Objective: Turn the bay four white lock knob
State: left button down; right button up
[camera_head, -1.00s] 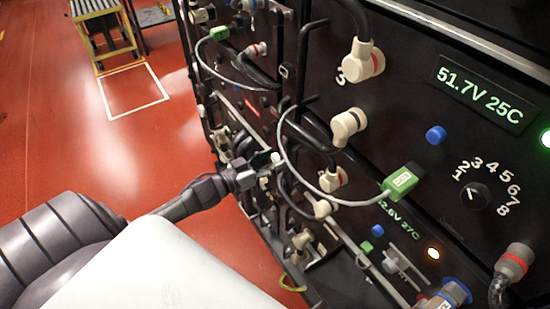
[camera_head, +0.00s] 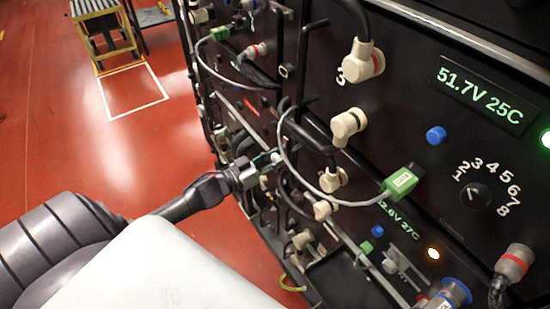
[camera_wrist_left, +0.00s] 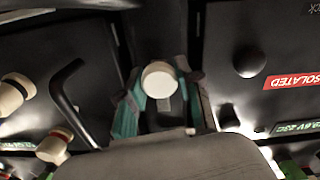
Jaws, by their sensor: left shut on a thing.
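In the wrist view a round white knob (camera_wrist_left: 159,79) sits between the two teal-padded fingers of my left gripper (camera_wrist_left: 158,108), against a dark panel. The fingers are shut on it. In the head view my left gripper (camera_head: 262,163) reaches in from the left to the face of the battery rack, low on its left part. The knob is mostly hidden there by the fingers, and no bay number shows beside it. My right gripper is in neither view.
Black handles (camera_wrist_left: 72,102), cream connectors and a grey cable with a green plug (camera_head: 400,181) surround the gripper. A bay display (camera_head: 482,94) reads 51.7V 25C. A red ISOLATED label (camera_wrist_left: 292,80) shows at right. Red floor (camera_head: 60,140) lies open at left, with a yellow cart (camera_head: 105,35) behind.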

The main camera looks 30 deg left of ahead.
pick_arm(q)
jog(key=m, duration=0.3)
jog(key=shift+m+p, duration=0.4)
jog(key=m, duration=0.9)
jog(key=shift+d+f, duration=0.1)
jog(key=m+b, duration=0.1)
jog(key=m, duration=0.3)
jog(key=shift+m, duration=0.4)
jog(key=c, duration=0.8)
grip_release()
jog(key=shift+o, duration=0.2)
